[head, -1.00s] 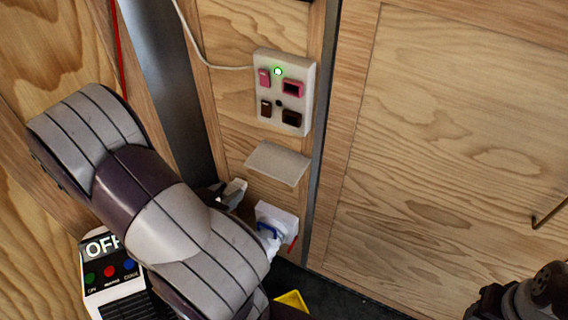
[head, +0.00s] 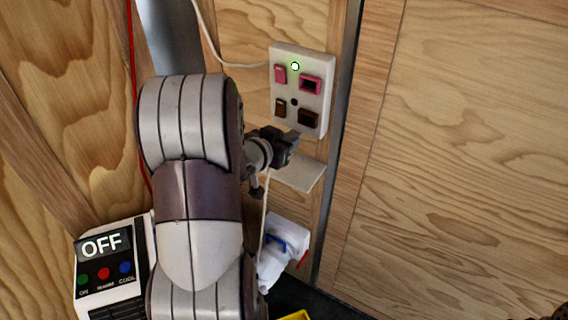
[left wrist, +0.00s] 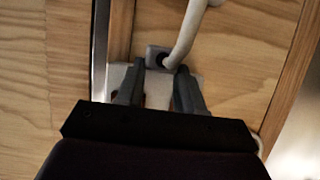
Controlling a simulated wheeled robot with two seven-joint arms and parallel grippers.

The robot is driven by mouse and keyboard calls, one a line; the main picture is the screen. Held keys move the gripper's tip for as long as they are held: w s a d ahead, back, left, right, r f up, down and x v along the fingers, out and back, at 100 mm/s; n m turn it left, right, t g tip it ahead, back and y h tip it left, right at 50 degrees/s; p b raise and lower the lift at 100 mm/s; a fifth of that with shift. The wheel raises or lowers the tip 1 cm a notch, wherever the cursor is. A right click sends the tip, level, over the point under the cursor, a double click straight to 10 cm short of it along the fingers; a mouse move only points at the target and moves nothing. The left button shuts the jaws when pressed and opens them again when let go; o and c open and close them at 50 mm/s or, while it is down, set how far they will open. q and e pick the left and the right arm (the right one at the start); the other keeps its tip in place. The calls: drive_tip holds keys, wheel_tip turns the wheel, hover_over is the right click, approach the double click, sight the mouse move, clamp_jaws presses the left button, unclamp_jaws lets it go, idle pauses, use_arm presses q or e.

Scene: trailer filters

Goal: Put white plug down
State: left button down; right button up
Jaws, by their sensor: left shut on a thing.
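The white plug (left wrist: 156,54) shows in the left wrist view at the fingertips, with a thick pale cable (left wrist: 190,28) rising from it. My left gripper (left wrist: 158,88) is shut on it. In the head view my left gripper (head: 288,143) is just above the small white shelf (head: 303,175), below the switch panel. The plug is not clear in that view, hidden by the gripper. A thin pale cable (head: 265,210) hangs below the gripper. Whether the plug touches the shelf cannot be told. My right gripper is not seen, only a dark sliver at the bottom right corner.
The white panel (head: 316,66) carries pink and dark sockets and switches and a green light. A white box with blue and red parts (head: 286,237) is below the shelf. A unit reading OFF (head: 103,262) stands lower left. A wooden panel (head: 450,150) fills the right.

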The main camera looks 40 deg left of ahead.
sight(284, 174)
use_arm(q)
wheel_tip(284, 174, down, 7)
drive_tip(key=shift+s+r+b, duration=0.15)
drive_tip(key=shift+b, duration=1)
drive_tip(key=shift+w+f, duration=0.2)
drive_tip(key=shift+w, duration=0.05)
drive_tip(key=shift+r, duration=0.1)
drive_tip(key=shift+s, duration=0.1)
drive_tip(key=shift+f+b, duration=0.3)
drive_tip(key=shift+f, duration=0.2)
drive_tip(key=c, duration=0.7)
unclamp_jaws()
